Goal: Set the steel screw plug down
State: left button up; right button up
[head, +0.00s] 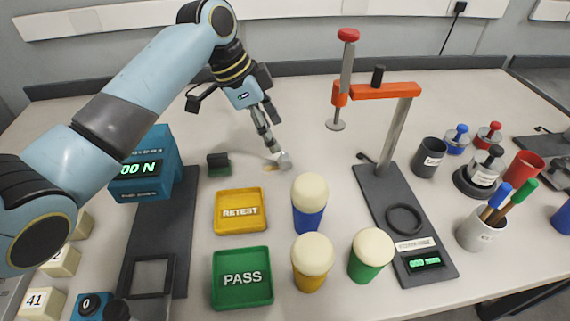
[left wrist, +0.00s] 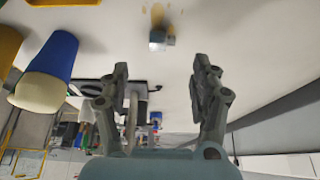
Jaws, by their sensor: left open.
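The steel screw plug (head: 285,161) is a small grey piece on the pale bench behind the yellow RETEST tray. It also shows in the left wrist view (left wrist: 161,37), standing on the bench beyond the fingertips and apart from them. My left gripper (head: 271,132) hangs just above and behind the plug in the head view. In the left wrist view its two fingers (left wrist: 160,66) are spread with nothing between them. A tan patch (head: 269,168) lies on the bench beside the plug. My right gripper is not in view.
In front stand the RETEST tray (head: 241,226), the green PASS tray (head: 242,297), and white-topped blue (head: 309,220), yellow (head: 311,280) and green (head: 369,266) pieces. A small dark block (head: 218,163) sits left. Bench behind the plug is clear.

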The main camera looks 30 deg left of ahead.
aim_at(284, 155)
pick_arm(q)
jog(key=x, duration=0.7)
jog(key=shift+a+f, duration=0.1)
jog(key=shift+f, duration=0.1)
jog(key=c, duration=1.2)
jog(key=shift+c, duration=0.2)
